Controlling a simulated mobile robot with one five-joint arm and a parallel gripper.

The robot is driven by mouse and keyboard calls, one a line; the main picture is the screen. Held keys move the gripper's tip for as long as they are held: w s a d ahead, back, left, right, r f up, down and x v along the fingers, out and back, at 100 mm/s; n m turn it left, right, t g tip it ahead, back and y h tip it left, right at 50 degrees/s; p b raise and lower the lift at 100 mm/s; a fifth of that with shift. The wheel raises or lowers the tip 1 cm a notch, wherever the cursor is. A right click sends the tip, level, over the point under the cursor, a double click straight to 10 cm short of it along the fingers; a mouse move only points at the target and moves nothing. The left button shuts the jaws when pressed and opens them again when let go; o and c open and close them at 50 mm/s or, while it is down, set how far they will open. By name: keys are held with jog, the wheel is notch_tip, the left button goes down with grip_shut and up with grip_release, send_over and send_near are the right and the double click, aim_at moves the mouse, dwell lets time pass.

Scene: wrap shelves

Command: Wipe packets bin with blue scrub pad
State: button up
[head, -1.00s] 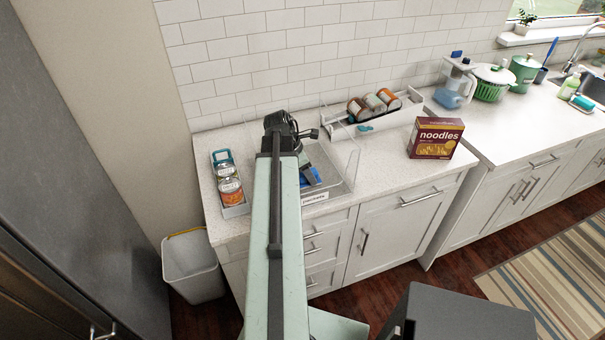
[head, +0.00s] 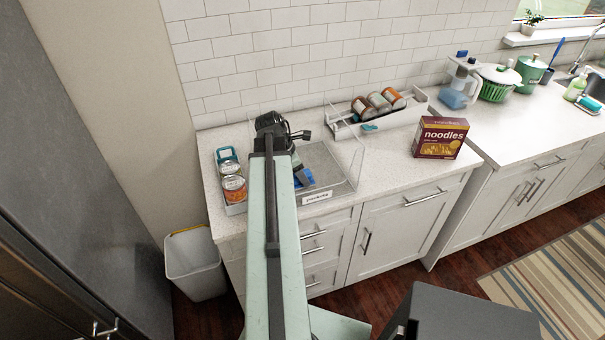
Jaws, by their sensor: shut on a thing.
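The packets bin (head: 345,182) is a clear, low-walled bin on the counter with a white "packets" label (head: 317,197) on its front. My gripper (head: 301,178) reaches down into the bin and is shut on the blue scrub pad (head: 304,179), which shows low at the bin's left front. My arm hides the bin's left part and some of the pad. I cannot tell whether the pad touches the bin floor. The visible right part of the bin floor looks empty.
A tray with cans (head: 233,187) stands left of the bin. A white rack with jars (head: 379,103) is behind it at the right. A noodles box (head: 441,138) stands farther right. A waste bin (head: 195,265) is on the floor. Counter between bin and noodles box is clear.

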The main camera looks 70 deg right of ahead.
jog(key=shift+s+d, duration=1.2)
jog(key=shift+s, duration=0.2)
jog(key=shift+f, duration=0.1)
jog(key=shift+c, duration=0.6)
jog(key=shift+w+a, duration=1.2)
jog(key=shift+w, duration=0.25)
notch_tip(320, 180, up, 6)
jog(key=p, duration=0.6)
